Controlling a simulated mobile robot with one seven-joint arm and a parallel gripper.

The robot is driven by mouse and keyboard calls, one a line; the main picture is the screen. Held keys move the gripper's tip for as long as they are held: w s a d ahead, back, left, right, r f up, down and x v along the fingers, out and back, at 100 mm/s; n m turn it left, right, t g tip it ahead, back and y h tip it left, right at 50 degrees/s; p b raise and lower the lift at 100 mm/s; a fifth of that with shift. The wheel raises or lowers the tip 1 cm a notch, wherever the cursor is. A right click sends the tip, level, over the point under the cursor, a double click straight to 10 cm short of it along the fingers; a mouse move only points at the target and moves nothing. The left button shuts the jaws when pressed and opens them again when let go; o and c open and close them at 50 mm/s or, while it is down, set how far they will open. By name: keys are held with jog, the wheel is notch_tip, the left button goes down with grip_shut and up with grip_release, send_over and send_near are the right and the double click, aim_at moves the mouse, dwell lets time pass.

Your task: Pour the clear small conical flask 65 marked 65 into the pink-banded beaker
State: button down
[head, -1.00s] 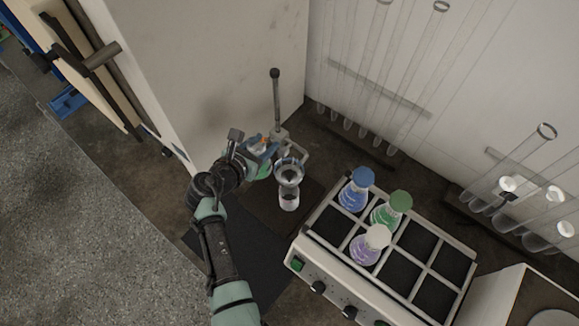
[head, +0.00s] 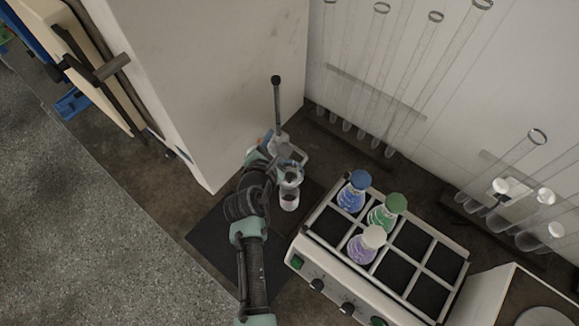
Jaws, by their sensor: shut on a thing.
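My gripper (head: 276,160) is at the stand with the upright rod, left of the white grid-topped unit. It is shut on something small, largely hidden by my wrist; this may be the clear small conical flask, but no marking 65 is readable. A small clear vessel (head: 289,202) stands upright on the dark surface just below and right of my gripper. It may be the beaker, but I cannot make out a pink band. A round clear-grey rim (head: 290,173) shows directly above it, and I cannot tell whether it touches the vessel.
A metal stand with a tall rod (head: 277,105) rises right behind my gripper. The grid-topped unit (head: 325,262) to the right carries blue-, green- and white-capped flasks (head: 352,192). Tall glass tubes (head: 415,70) line the back wall. A white block (head: 220,80) stands at left.

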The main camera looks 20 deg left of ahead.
jog(key=shift+d+r+m+y+p, duration=0.4)
jog(key=shift+r, duration=0.15)
notch_tip(320, 180, down, 2)
jog(key=m+y+b, duration=0.1)
jog(key=b, duration=0.1)
jog(key=shift+f+t+b, duration=0.1)
jog(key=shift+t+b, duration=0.2)
jog(key=shift+m+y, duration=0.4)
jog(key=shift+m, duration=0.2)
jog(key=shift+r+m+t+y+b, duration=0.3)
jog(key=shift+m+y+b, duration=0.15)
jog(key=shift+b, duration=0.5)
jog(key=shift+f+m+y+b, duration=0.25)
jog(key=shift+f+m+b, duration=0.35)
jog(key=shift+b, duration=1.2)
jog(key=shift+a+r+m+t+y+b, duration=0.15)
jog(key=shift+r+m+t+y+b, duration=0.4)
jog(key=shift+b, duration=1.8)
jog(key=shift+f+m+t+b, duration=0.25)
jog(key=shift+f+m+b, duration=0.4)
jog(key=shift+b, duration=2)
